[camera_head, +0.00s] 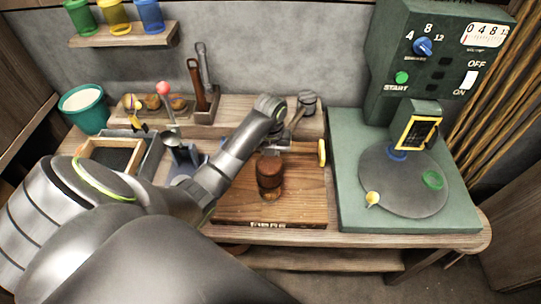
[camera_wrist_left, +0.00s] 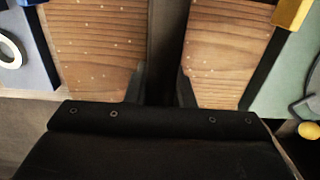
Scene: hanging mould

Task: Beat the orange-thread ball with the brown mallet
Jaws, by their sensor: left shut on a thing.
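My left arm reaches over the wooden board (camera_head: 235,205) from the left. My left gripper (camera_head: 273,149) is at its end above the board and is shut on a dark brown thing, which looks like the brown mallet (camera_head: 269,172). The mallet's rounded brown head stands over the middle of the board. I cannot tell whether it touches the wood or something beneath it. In the left wrist view a dark bar (camera_wrist_left: 167,45) runs between the fingers over the board. Several balls (camera_head: 153,101) sit in a back tray, their threads too small to tell. My right gripper is not in view.
A green machine (camera_head: 345,190) with a round plate (camera_head: 405,185) stands at the right. A rack (camera_head: 203,108) with upright tools stands at the back. A teal bucket (camera_head: 86,112) is at the far left. A yellow piece (camera_head: 322,153) is at the board's right edge.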

